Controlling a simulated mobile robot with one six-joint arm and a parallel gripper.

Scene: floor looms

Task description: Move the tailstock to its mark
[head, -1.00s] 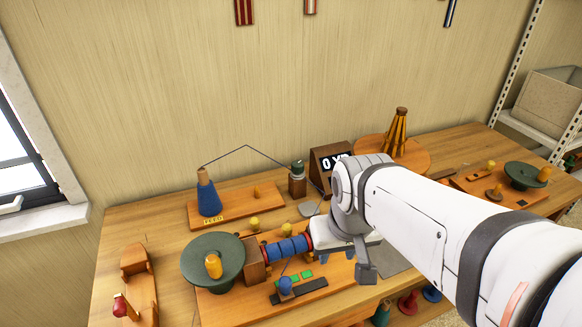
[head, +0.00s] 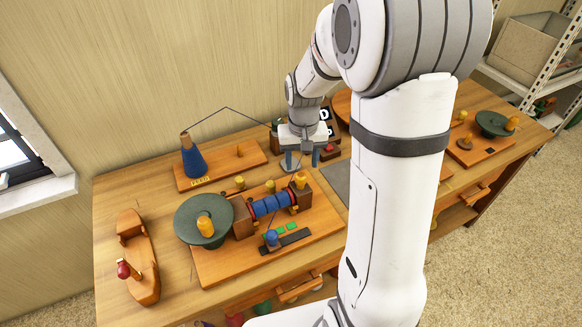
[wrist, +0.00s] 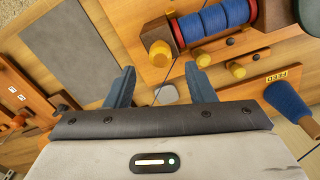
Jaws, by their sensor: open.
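The tailstock seems to be the wooden block (head: 304,197) with a yellow knob (head: 301,179) at the right end of the blue bobbin (head: 271,205). In the wrist view the block (wrist: 176,31) shows at the top, its yellow knob (wrist: 158,53) beyond my fingertips. It stands close to the bobbin's red flange; whether they touch I cannot tell. My gripper (head: 302,164) is open and empty, pointing down behind the tailstock. Its two blue fingers also show in the wrist view (wrist: 160,75), apart. I cannot pick out the tailstock's mark.
A green handwheel (head: 188,214) stands left of the bobbin. A blue knob (head: 272,238) and green patches (head: 286,229) lie in front. The blue yarn cone (head: 194,160) stands behind left. A grey mat (head: 337,181) lies right of the tailstock. My arm hides part of the bench.

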